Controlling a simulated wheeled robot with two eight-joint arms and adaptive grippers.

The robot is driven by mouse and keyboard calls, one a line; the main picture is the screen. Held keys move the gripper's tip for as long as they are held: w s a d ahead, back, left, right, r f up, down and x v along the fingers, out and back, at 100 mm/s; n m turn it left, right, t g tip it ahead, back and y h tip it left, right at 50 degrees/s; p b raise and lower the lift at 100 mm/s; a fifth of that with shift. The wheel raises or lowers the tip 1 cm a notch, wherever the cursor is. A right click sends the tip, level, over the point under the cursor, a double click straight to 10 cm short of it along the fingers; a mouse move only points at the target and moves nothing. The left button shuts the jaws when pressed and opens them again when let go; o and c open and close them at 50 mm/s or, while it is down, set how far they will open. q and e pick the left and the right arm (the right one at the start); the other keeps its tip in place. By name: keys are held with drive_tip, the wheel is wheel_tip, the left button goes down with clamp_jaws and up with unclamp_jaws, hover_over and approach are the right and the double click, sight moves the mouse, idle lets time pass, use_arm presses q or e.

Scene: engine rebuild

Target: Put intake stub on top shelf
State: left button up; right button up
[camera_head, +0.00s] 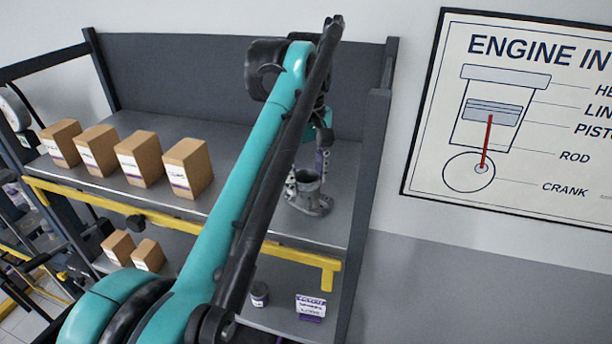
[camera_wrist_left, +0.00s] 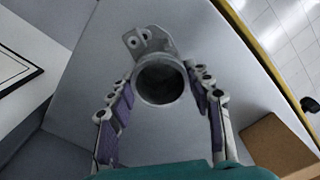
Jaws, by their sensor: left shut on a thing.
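The intake stub (camera_head: 309,192) is a grey metal tube with a flange, on or just above the right part of the top shelf (camera_head: 240,135) in the head view. In the left wrist view the stub (camera_wrist_left: 160,78) shows its round open end, with a flange with holes at its side. My left gripper (camera_head: 306,178) is shut on the stub from above, and its purple-padded fingers (camera_wrist_left: 163,105) stand on both sides of the tube. Whether the stub's base touches the shelf cannot be told. My right gripper is not in view.
Several cardboard boxes (camera_head: 140,160) stand in a row on the left part of the top shelf. A yellow rail (camera_head: 180,226) runs along its front edge, and a dark side panel (camera_head: 365,170) closes its right. The lower shelf holds smaller boxes, a small jar (camera_head: 260,294) and a label card (camera_head: 311,306).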

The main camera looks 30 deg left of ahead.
use_arm(q)
drive_tip(key=shift+f, duration=0.1)
drive_tip(key=o, duration=1.4)
drive_tip(key=shift+s, duration=0.15)
drive_tip(key=shift+r, duration=0.3)
wheel_tip(320, 180, up, 12)
drive_tip(key=shift+p, duration=0.45)
drive_tip(key=shift+f, duration=0.15)
